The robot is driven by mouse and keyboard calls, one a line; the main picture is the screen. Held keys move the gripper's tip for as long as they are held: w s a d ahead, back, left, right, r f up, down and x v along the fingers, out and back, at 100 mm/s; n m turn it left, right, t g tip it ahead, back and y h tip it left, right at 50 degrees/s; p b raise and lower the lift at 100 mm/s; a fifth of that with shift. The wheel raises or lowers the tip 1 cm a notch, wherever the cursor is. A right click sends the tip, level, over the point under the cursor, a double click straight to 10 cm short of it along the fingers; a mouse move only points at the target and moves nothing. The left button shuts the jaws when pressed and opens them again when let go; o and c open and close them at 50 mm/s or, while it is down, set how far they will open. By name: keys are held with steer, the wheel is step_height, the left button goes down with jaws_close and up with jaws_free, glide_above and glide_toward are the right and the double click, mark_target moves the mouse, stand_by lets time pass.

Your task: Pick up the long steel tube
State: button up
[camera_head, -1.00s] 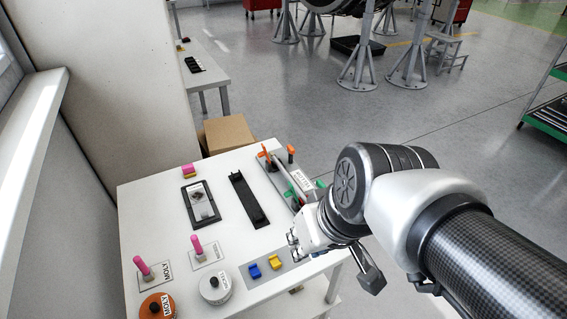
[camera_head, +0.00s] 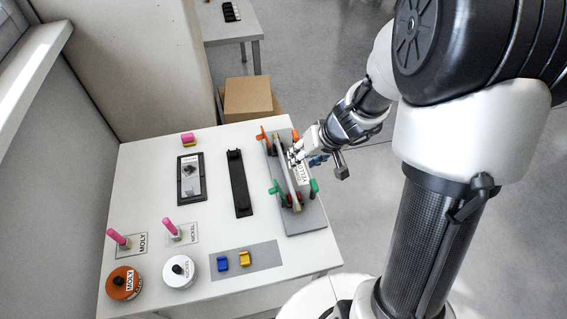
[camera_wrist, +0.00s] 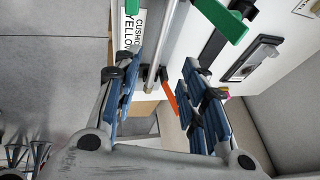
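The long steel tube (camera_head: 285,176) lies in a clamp fixture (camera_head: 308,222) along the right side of the white table. In the wrist view the tube (camera_wrist: 157,48) runs down from the top edge, between the two blue-padded fingers. My gripper (camera_head: 298,158) is over the fixture's right side, close to the tube. In the wrist view my gripper (camera_wrist: 163,98) is open, with a wide gap between its fingers. I cannot tell whether either finger touches the tube. My gripper hides part of the fixture in the head view.
Green clamp handles (camera_head: 314,186) and orange ones (camera_head: 262,134) stick up at the fixture's ends. A black holder (camera_head: 239,185) and a framed tray (camera_head: 191,180) lie left of it. A cardboard box (camera_head: 248,97) stands behind.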

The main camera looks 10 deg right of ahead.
mark_target(287, 169)
steer(key=b+x, duration=0.3)
steer(key=x, duration=0.9)
steer(key=shift+w+b, duration=0.15)
steer(key=shift+b, duration=0.15)
steer(key=shift+r, duration=0.1)
steer(key=shift+c, duration=0.4)
jaws_close()
